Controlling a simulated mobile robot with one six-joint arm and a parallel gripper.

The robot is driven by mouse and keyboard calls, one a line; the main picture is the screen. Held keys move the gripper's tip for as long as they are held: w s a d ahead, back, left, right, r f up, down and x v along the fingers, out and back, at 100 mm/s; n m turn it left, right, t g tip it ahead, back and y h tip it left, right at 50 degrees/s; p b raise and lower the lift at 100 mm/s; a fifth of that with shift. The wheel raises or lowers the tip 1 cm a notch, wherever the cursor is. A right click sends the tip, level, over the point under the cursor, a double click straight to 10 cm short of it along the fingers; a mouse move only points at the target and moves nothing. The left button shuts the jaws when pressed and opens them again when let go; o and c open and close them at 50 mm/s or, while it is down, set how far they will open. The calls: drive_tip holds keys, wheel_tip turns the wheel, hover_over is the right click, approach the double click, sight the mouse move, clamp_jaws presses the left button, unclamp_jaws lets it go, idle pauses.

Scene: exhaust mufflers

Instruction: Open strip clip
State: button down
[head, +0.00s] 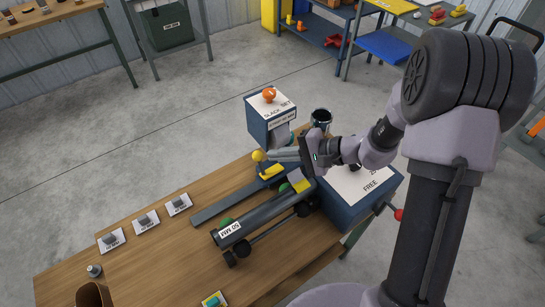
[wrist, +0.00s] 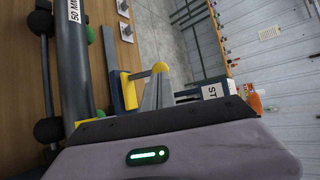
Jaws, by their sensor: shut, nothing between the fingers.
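The strip clip shows as a yellow ball knob (head: 259,156) with a yellow part (head: 271,171) on a dark blue block, at the end of a flat grey strip (head: 222,204) on the wooden bench. The knob also shows in the wrist view (wrist: 160,67), with the yellow part (wrist: 128,90) to its left. My gripper (head: 270,155) is shut and empty, its pale fingers reaching left with the tips at the knob. In the wrist view the fingertips (wrist: 158,80) lie right by the knob; I cannot tell whether they touch it.
A dark pipe marked 50 MM (head: 252,217) lies beside the strip. A blue box labelled SLACK SET (head: 268,118) stands behind the fingers. A larger blue box marked FREE (head: 365,195) is under my wrist. Several labelled cards (head: 146,221) lie at the bench's left.

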drive_tip(key=shift+x, duration=0.95)
drive_tip(key=shift+w+f+b, duration=0.15)
drive_tip(key=shift+b, duration=0.4)
drive_tip(key=shift+w+a+r+g+h+b, duration=0.2)
drive_tip(key=shift+w+a+g+h+b, duration=0.15)
drive_tip(key=shift+w+a, duration=0.45)
drive_tip(key=shift+w+d, duration=0.1)
